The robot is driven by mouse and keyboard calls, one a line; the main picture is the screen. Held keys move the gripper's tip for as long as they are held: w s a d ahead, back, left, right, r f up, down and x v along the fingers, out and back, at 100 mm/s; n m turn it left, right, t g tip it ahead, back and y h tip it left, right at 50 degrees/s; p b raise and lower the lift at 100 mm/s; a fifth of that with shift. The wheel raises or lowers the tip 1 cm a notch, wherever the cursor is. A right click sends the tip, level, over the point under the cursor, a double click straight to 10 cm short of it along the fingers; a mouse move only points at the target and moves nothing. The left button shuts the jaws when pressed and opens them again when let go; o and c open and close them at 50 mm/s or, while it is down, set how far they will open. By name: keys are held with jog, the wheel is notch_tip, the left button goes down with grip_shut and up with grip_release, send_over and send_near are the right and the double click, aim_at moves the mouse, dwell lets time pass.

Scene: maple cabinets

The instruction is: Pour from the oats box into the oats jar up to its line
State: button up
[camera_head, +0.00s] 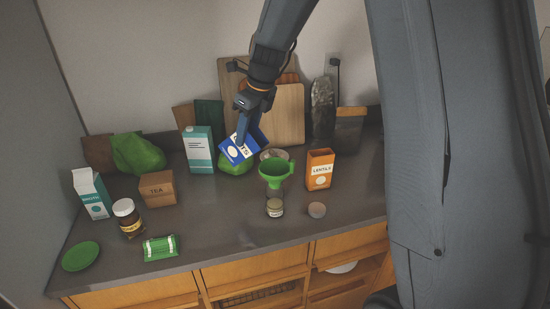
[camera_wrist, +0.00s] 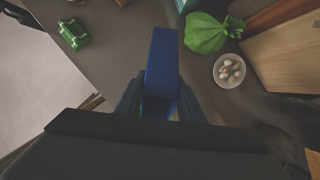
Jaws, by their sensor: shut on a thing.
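The oats box (camera_head: 238,151) is blue with a white label and hangs tilted above the counter, left of the funnel. My gripper (camera_head: 243,128) is shut on it from above. In the wrist view the box (camera_wrist: 161,70) stands between the two fingers of my gripper (camera_wrist: 160,95). A green funnel (camera_head: 275,171) with a side handle stands above a small glass jar (camera_head: 275,208) with a pale label, which appears to be the oats jar. The jar's fill line and contents are too small to make out.
An orange lentils box (camera_head: 319,170) stands right of the funnel, and a small round lid-like piece (camera_head: 317,210) lies before it. A bowl (camera_wrist: 229,71) and green bag (camera_wrist: 205,33) are near the held box. A teal carton (camera_head: 199,150) stands left. The front middle counter is clear.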

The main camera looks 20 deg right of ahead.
aim_at(251, 126)
jog(key=shift+s+d+r+t+y, duration=0.2)
jog(key=shift+r+t+y, duration=0.25)
jog(key=shift+t+y, duration=0.15)
dwell(0.7)
jog(key=shift+r+t+b, duration=0.15)
jog(key=shift+t+b, duration=0.15)
jog(key=shift+b, duration=0.75)
jog(key=shift+s+d+r+t+y+b, duration=0.2)
jog(key=shift+r+t+y+b, duration=0.25)
jog(key=shift+b, duration=2.65)
jog(key=shift+s+d+r+t+y+b, duration=0.2)
jog(key=shift+t+y+b, duration=0.35)
jog(key=shift+b, duration=2.5)
jog(key=shift+s+d+r+t+y+b, duration=0.2)
jog(key=shift+s+d+t+y+b, duration=0.2)
jog(key=shift+b, duration=0.8)
jog(key=shift+s+d+r+t+y+b, duration=0.15)
jog(key=shift+s+d+t+y+b, duration=0.25)
jog(key=shift+b, duration=0.75)
